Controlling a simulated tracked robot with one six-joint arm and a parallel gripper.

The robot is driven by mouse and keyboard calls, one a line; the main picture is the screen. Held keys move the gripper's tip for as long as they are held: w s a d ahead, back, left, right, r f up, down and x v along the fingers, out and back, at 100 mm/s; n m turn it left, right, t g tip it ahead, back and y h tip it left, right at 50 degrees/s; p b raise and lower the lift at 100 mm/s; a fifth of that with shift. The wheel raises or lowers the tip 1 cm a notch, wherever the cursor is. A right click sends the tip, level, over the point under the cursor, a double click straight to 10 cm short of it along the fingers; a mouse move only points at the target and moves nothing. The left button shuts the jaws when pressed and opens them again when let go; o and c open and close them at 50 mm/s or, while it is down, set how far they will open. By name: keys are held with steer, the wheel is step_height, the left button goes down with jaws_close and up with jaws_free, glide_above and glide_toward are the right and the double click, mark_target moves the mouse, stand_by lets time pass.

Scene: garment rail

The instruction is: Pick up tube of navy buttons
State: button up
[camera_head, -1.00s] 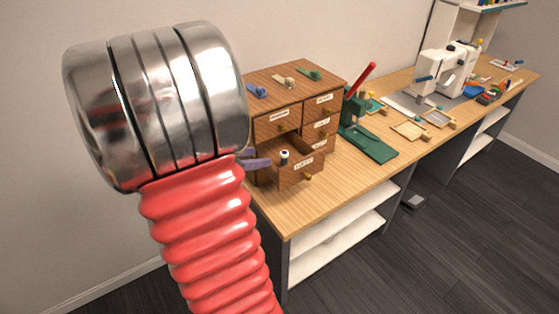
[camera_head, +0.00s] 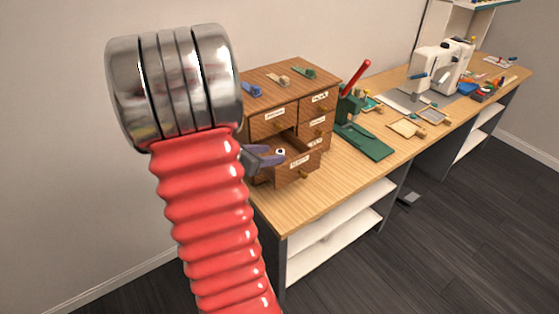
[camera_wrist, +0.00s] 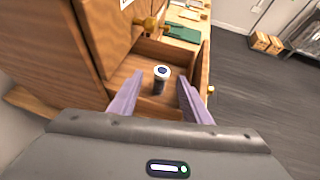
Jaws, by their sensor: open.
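The tube of navy buttons (camera_wrist: 160,79) stands upright in the open drawer (camera_wrist: 197,72) of the wooden cabinet, with a white rim and a dark blue top. In the wrist view it shows between and beyond the two purple fingers of my gripper (camera_wrist: 155,98), which is open and empty. In the head view my gripper (camera_head: 266,157) reaches in at the left of the open drawer (camera_head: 298,172), and the tube (camera_head: 280,153) shows just past the fingertips. I cannot tell whether the fingers touch it.
The wooden cabinet (camera_head: 286,88) has shut drawers above and beside the open one, with small items on its top. A green press (camera_head: 365,140) with a red lever stands right of it. The worktable (camera_head: 340,195) is clear in front of the cabinet.

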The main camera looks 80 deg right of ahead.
mark_target(277, 153)
steer(key=shift+x, duration=2.6)
steer(key=shift+s+r, duration=0.1)
steer(key=shift+s, duration=0.05)
steer(key=shift+c, duration=0.2)
jaws_close()
